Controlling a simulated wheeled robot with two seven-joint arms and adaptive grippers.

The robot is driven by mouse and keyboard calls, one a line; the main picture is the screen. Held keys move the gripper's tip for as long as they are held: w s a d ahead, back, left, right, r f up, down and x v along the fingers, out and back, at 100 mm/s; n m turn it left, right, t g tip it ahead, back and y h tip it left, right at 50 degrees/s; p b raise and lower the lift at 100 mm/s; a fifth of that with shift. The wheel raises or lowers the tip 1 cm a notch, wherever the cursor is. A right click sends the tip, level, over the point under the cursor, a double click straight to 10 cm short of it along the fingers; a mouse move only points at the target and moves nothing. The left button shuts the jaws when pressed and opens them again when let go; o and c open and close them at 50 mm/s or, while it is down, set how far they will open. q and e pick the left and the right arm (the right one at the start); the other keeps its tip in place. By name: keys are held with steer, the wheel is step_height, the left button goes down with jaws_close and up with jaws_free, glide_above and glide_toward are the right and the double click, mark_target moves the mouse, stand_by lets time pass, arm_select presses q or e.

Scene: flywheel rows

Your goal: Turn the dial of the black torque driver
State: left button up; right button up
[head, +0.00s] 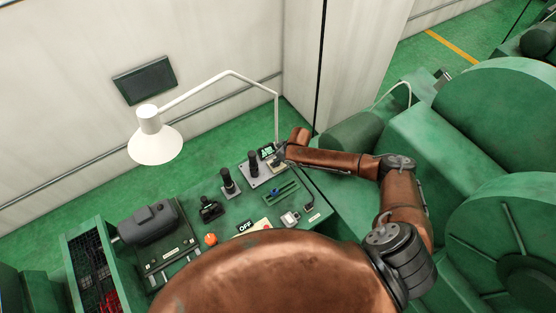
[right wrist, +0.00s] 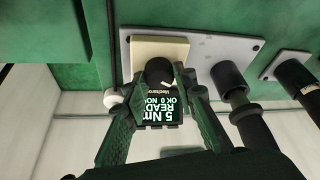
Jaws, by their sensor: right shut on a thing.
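The dial (right wrist: 159,71) is a round black knob with a small white mark, in front of a cream block (right wrist: 160,50) on a grey plate. My right gripper (right wrist: 159,78) is shut on it, one finger on each side. A small screen (right wrist: 160,106) by the dial shows "5 Nm", "READ" and "OK 0 NO", partly cut off; it also shows in the head view (head: 267,151). A black upright driver (head: 254,163) stands on the plate beside my right gripper (head: 279,161), whose fingers are too small to make out there. My left gripper is not in view.
Another black driver (head: 228,182) and a black device (head: 209,209) stand left along the green bench. An orange knob (head: 210,239), an OFF sign (head: 245,227) and a grey motor (head: 149,222) are nearer. A white lamp (head: 155,140) overhangs the back; large green machines are right.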

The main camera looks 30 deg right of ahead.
steer(key=shift+r+m+p, duration=0.1)
steer(key=shift+m+p, duration=0.3)
steer(key=shift+p, duration=0.25)
steer(key=m+h+p, duration=0.1)
steer(key=m+p, duration=0.3)
steer(key=p, duration=0.1)
steer(key=shift+s+a+h, duration=0.1)
steer(key=shift+a+h, duration=0.1)
steer(key=shift+h, duration=0.2)
steer(key=m+h+p, duration=0.1)
steer(key=m, duration=0.1)
steer(key=shift+a+m+p, duration=0.1)
steer(key=shift+m+p, duration=0.3)
steer(key=shift+m+h+p, duration=0.6)
steer(key=shift+m+h, duration=0.2)
steer(key=shift+m, duration=1.1)
